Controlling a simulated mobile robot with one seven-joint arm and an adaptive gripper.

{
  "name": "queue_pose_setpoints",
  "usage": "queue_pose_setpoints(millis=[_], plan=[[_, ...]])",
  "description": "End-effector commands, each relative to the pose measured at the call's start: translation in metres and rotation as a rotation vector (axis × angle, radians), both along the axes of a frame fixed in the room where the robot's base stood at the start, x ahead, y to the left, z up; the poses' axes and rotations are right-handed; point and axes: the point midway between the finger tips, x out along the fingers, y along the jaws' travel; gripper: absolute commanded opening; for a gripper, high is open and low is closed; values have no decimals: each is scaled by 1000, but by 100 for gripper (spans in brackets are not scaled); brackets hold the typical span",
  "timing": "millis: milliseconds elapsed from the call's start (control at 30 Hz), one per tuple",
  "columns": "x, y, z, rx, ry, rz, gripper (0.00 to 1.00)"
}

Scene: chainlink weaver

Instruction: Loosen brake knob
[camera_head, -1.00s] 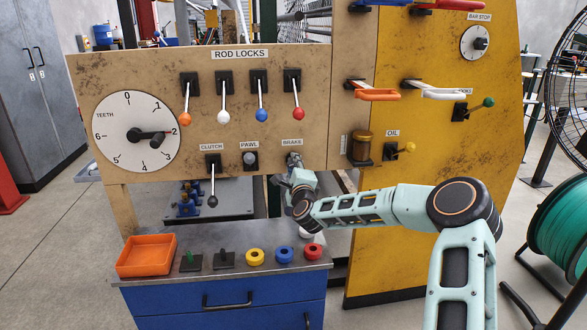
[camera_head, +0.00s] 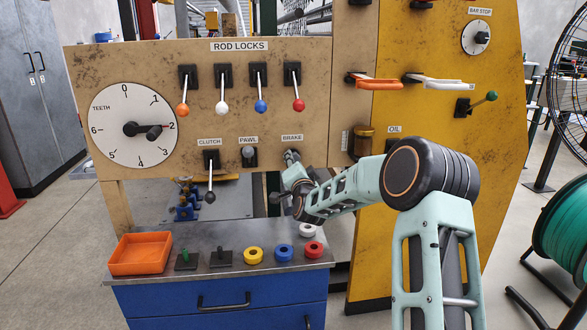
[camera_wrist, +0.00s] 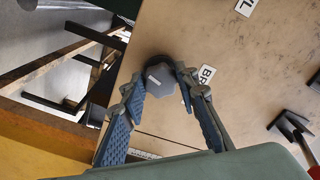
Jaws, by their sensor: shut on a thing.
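The brake knob (camera_wrist: 160,80) is a dark grey, lobed knob with a pale mark on its face. In the wrist view it sits between the fingertips of my gripper (camera_wrist: 158,85), one blue-padded finger on each side, and both tips touch its sides. In the head view my gripper (camera_head: 291,168) is at the panel just below the BRAKE label (camera_head: 292,138). My arm and gripper hide most of the knob there. The label is partly covered by a finger in the wrist view.
The clutch lever (camera_head: 211,180) and pawl knob (camera_head: 249,154) are left of my gripper. Rod-lock levers (camera_head: 261,92) hang above. Below is a bench (camera_head: 222,275) with an orange tray (camera_head: 140,268) and coloured rings (camera_head: 284,252). Orange (camera_head: 374,83) and white handles project at the upper right.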

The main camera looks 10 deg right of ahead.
Motion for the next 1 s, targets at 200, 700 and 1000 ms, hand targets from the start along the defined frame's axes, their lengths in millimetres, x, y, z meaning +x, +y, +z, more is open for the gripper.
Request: queue_pose_setpoints(millis=[200, 700, 1000], plan=[[0, 0, -3, -209, -3, 0, 4], [0, -1, -2, -621, -1, 0, 4], [0, -3, -2, -747, 0, 0, 4]])
